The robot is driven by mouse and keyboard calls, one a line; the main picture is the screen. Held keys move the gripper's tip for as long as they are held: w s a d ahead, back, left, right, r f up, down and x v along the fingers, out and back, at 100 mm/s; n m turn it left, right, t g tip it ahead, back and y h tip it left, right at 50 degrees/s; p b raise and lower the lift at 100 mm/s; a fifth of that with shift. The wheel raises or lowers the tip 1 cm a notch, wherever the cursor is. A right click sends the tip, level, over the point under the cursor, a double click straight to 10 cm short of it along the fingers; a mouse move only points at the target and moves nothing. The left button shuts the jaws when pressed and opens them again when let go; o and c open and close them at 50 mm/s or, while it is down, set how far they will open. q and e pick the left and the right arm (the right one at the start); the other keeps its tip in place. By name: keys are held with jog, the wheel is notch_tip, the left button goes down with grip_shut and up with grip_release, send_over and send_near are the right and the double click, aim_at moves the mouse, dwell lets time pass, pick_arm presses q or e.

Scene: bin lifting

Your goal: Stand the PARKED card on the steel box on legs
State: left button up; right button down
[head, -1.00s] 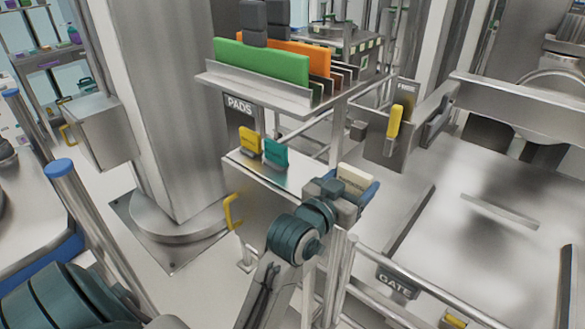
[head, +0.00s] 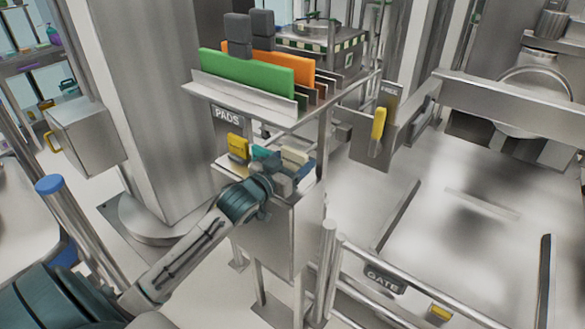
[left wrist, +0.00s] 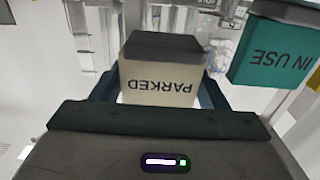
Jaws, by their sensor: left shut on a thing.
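The cream PARKED card (head: 296,156) is between the fingers of my left gripper (head: 288,167), over the right part of the top of the steel box on legs (head: 268,235). In the left wrist view the PARKED card (left wrist: 160,88) is held between both blue fingers, its lettering upside down and a dark block at its far end. My left gripper is shut on it. The gripper hides its lower edge in the head view, so I cannot tell whether it touches the box top. My right gripper is not in view.
A yellow card (head: 238,147) and a teal card (head: 264,153) stand on the box, the teal one close beside my gripper. The teal card reads IN USE in the left wrist view (left wrist: 272,48). The PADS rack (head: 240,98) overhangs behind. A GATE rail (head: 385,281) stands right.

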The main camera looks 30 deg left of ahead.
pick_arm(q)
jog(key=shift+a+f, duration=0.15)
notch_tip(320, 180, down, 2)
jog(key=shift+f+p, duration=0.1)
jog(key=shift+p, duration=0.35)
jog(key=shift+f, duration=0.55)
jog(key=o, duration=0.7)
jog(key=shift+f, duration=0.15)
jog(key=shift+o, duration=0.2)
jog(key=s+b, duration=0.1)
jog(key=s, duration=1.1)
jog(key=shift+a, duration=0.4)
